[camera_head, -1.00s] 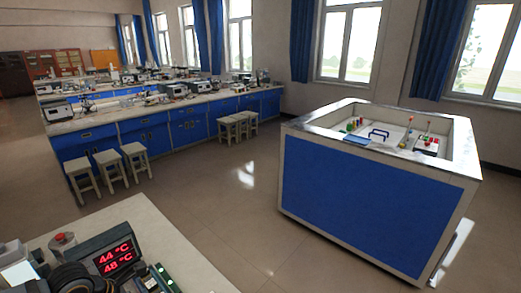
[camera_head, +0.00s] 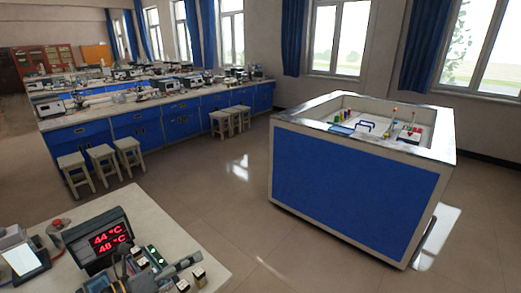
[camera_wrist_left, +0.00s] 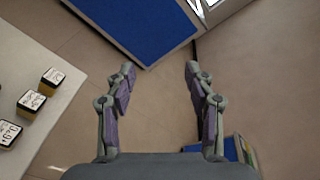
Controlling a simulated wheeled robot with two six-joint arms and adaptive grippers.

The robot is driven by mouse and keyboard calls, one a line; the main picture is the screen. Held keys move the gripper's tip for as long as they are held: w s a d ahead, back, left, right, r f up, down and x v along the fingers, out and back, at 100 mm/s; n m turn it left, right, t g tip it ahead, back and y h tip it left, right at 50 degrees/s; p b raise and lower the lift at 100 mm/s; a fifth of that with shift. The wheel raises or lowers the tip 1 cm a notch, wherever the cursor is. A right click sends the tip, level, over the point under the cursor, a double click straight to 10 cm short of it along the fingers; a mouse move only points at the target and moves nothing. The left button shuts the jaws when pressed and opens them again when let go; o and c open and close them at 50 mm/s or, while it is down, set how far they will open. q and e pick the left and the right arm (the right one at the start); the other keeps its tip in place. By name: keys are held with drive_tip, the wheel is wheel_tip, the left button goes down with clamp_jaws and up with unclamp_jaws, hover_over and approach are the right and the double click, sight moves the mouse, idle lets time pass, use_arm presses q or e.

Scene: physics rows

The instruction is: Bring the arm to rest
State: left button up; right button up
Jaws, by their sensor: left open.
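My left gripper (camera_head: 172,270) shows low in the head view, over the right part of the near white table (camera_head: 150,217). The table's edge (camera_wrist_left: 75,95) and small yellow-and-black boxes (camera_wrist_left: 31,102) lie left of the fingers in that view. My right gripper is not in view.
A red-lit temperature display (camera_head: 105,240) stands on the near table beside the gripper. A blue-sided white bench (camera_head: 350,180) with small coloured items stands to the right. Stools (camera_head: 100,155) line the far blue benches. The floor between is clear.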

use_arm(q)
drive_tip(key=w+a+r+n+t+y, duration=0.35)
drive_tip(key=a+n+t+y, duration=0.35)
drive_tip(key=n, duration=0.6)
drive_tip(key=s+a+f+n+g+y, duration=0.45)
drive_tip(key=a+f+n+y, duration=0.35)
drive_tip(key=n, duration=0.6)
drive_tip(key=s+d+f+n+g+h, duration=0.2)
drive_tip(key=s+d+f+n+g, duration=0.25)
drive_tip(key=s+f, duration=0.25)
drive_tip(key=s+d+f+n+g+h, duration=0.2)
drive_tip(key=s+d+f+n+g, duration=0.1)
drive_tip(key=s+d+f+g, duration=0.3)
drive_tip(key=s+a+f+g, duration=0.1)
drive_tip(key=s+a+f, duration=0.1)
drive_tip(key=f, duration=1.2)
drive_tip(key=s+a+f, duration=0.2)
drive_tip(key=s+f, duration=0.1)
drive_tip(key=f, duration=1)
drive_tip(key=s+a+f+g, duration=0.1)
drive_tip(key=s+f, duration=1.4)
drive_tip(key=s, duration=0.2)
drive_tip(key=shift+s+a, duration=0.2)
drive_tip(key=shift+s, duration=0.05)
